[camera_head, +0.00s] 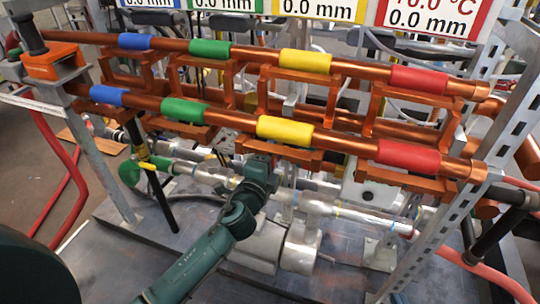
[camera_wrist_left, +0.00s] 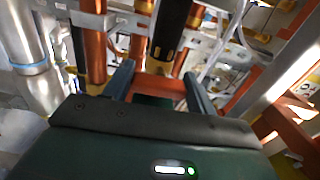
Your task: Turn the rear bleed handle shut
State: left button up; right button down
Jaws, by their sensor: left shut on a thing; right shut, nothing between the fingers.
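A dark cylinder (camera_wrist_left: 172,25) with small yellow marks stands just beyond the fingers.
Two copper pipes with coloured sleeves run across the orange framework (camera_head: 300,82). A grey perforated post (camera_head: 505,130) stands at the right. Silver pipes (camera_head: 330,207) lie below the framework, and red hoses (camera_head: 62,185) hang at the left. The grey base plate (camera_head: 110,265) has bare room in front.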

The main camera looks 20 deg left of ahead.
dwell(0.4)
pick_arm(q)
jog(key=o, duration=0.7)
jog(key=shift+s, duration=0.1)
jog(key=s, duration=1.3)
jog(key=shift+a+b, duration=0.2)
jog(key=shift+b, duration=0.1)
